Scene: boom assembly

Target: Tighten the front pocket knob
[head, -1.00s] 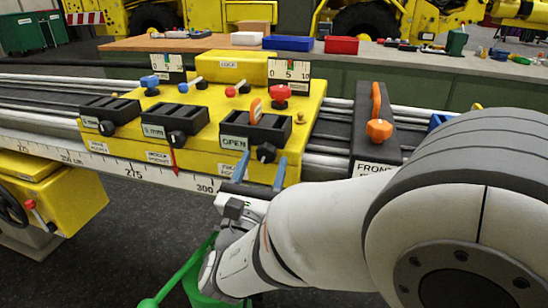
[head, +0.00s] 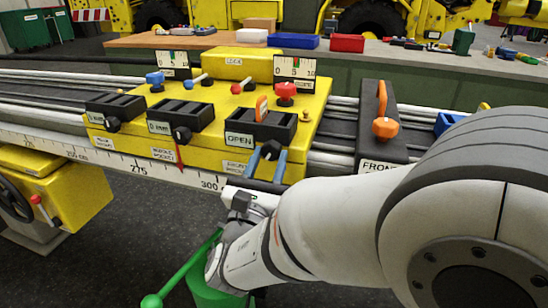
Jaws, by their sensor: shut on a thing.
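The front pocket knob (head: 270,150) is a small black knob on the front face of the right-hand black block, beside a label reading "OPEN" (head: 239,140). A partly hidden label that seems to read "FRONT POCKET" (head: 236,164) is on the yellow carriage (head: 215,160) below it. My gripper (head: 268,162) reaches up from below, with one blue finger on each side of the knob, shut on it. The gripper body and wrist are in front of the rail's lower edge. An orange piece (head: 261,108) stands upright in the slot of that block.
Two similar black blocks with knobs (head: 181,134) sit to the left. A black clamp with an orange knob (head: 385,128) stands on the rail to the right. A green bin (head: 212,295) is below my wrist. A bench with coloured trays (head: 290,42) runs behind.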

